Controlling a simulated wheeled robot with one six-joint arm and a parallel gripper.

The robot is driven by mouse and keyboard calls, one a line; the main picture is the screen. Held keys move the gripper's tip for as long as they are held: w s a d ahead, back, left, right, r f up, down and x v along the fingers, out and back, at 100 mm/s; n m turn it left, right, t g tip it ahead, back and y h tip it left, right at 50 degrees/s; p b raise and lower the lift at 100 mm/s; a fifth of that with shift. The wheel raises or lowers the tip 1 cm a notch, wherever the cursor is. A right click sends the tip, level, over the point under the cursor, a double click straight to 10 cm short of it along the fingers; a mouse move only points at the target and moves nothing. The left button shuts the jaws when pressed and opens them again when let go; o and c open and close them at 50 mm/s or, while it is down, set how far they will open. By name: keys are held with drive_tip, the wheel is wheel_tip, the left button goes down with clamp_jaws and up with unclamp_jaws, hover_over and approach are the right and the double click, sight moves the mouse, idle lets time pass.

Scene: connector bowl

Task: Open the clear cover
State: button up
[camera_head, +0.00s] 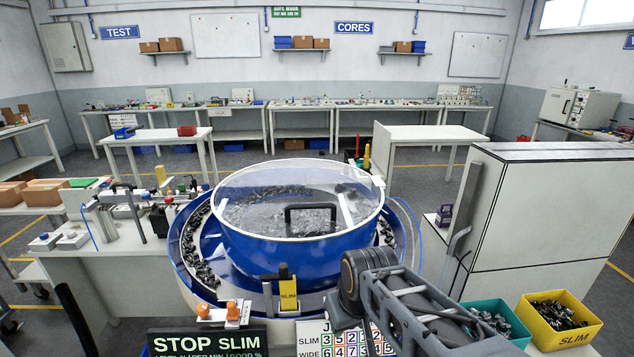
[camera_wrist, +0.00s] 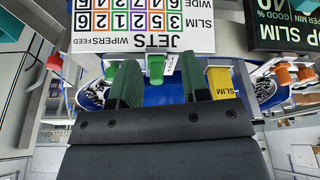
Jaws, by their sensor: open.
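The clear cover (camera_head: 262,188) is a round transparent lid with a pale rim, lying closed over the blue bowl (camera_head: 290,248) in the head view. A black handle (camera_head: 310,207) stands up on its front half. Dark small parts show through the cover. My gripper (camera_wrist: 158,68) is open and empty in the wrist view, its two green-padded fingers apart. It is low at the front of the bowl stand, facing the printed JETS sign, away from the handle. In the head view its fingers cannot be made out behind my arm.
The yellow SLIM tag (camera_head: 288,295) hangs at the bowl's front. A STOP SLIM sign (camera_head: 207,342) and a number sign (camera_head: 312,333) stand below. A tall white cabinet (camera_head: 545,225) is to the right, with a yellow bin (camera_head: 590,329) and teal bin (camera_head: 512,338). Space above the cover is clear.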

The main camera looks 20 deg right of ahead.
wheel_tip(320, 180, up, 6)
drive_tip(key=w+p, duration=0.2)
drive_tip(key=n+y, duration=0.4)
drive_tip(key=n, duration=1.1)
approach(315, 204)
drive_tip(key=b+x, duration=0.2)
drive_tip(key=x, duration=0.6)
drive_tip(key=shift+w+a+f, duration=0.1)
drive_tip(key=shift+w+f, duration=0.05)
drive_tip(key=shift+f, duration=0.2)
clamp_jaws()
